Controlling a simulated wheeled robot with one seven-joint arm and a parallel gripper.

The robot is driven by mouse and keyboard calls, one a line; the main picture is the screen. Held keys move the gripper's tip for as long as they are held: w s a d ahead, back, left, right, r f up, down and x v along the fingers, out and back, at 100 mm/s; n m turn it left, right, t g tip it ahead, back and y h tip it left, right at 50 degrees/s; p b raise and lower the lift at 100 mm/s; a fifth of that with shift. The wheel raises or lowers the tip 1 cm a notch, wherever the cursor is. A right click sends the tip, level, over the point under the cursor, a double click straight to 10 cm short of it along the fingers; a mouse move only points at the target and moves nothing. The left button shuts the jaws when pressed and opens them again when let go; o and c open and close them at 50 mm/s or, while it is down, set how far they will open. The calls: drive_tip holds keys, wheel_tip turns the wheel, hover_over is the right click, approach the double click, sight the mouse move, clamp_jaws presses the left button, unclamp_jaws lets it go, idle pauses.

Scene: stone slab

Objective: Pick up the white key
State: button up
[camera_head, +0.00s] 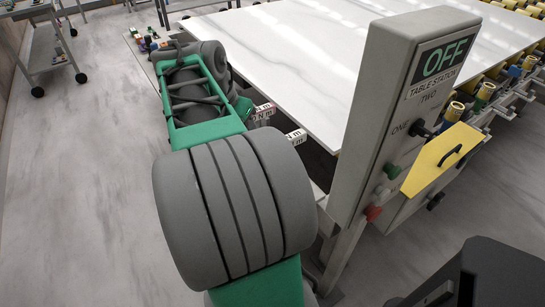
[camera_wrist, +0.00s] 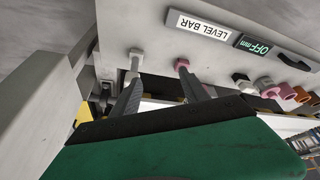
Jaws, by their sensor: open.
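The wrist view shows a tilted pale panel with a whitish key-like piece (camera_wrist: 135,58) sticking out of it. I cannot tell for sure that it is the white key. My gripper (camera_wrist: 159,80) is open, with its two dark fingers spread below the panel. The left finger's tip is close under the whitish piece, and the right finger's tip is close under a pink knob (camera_wrist: 182,65). I cannot tell whether either finger touches. Nothing shows between the fingers. In the head view my arm hides the gripper, and I cannot make out the key.
A light grey control post (camera_head: 395,110) with a yellow flap (camera_head: 440,160) stands right of my arm. The white stone slab (camera_head: 300,55) lies behind it. In the wrist view, further knobs (camera_wrist: 268,88) stick out at right.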

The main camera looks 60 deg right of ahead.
drive_tip(key=s+d+m, duration=0.2)
drive_tip(key=s+d+f+m+g+b, duration=0.1)
drive_tip(key=s+d, duration=0.2)
drive_tip(key=s+d+f+m, duration=0.1)
drive_tip(key=s+d+m, duration=0.1)
drive_tip(key=shift+s+d+f+m+g, duration=0.2)
drive_tip(key=shift+s+d+m+g, duration=0.1)
drive_tip(key=shift+s+d, duration=0.1)
drive_tip(key=b+x, duration=0.1)
drive_tip(key=x, duration=0.5)
drive_tip(key=shift+s+f, duration=0.2)
drive_tip(key=shift+f, duration=0.1)
clamp_jaws()
drive_tip(key=shift+r, duration=0.1)
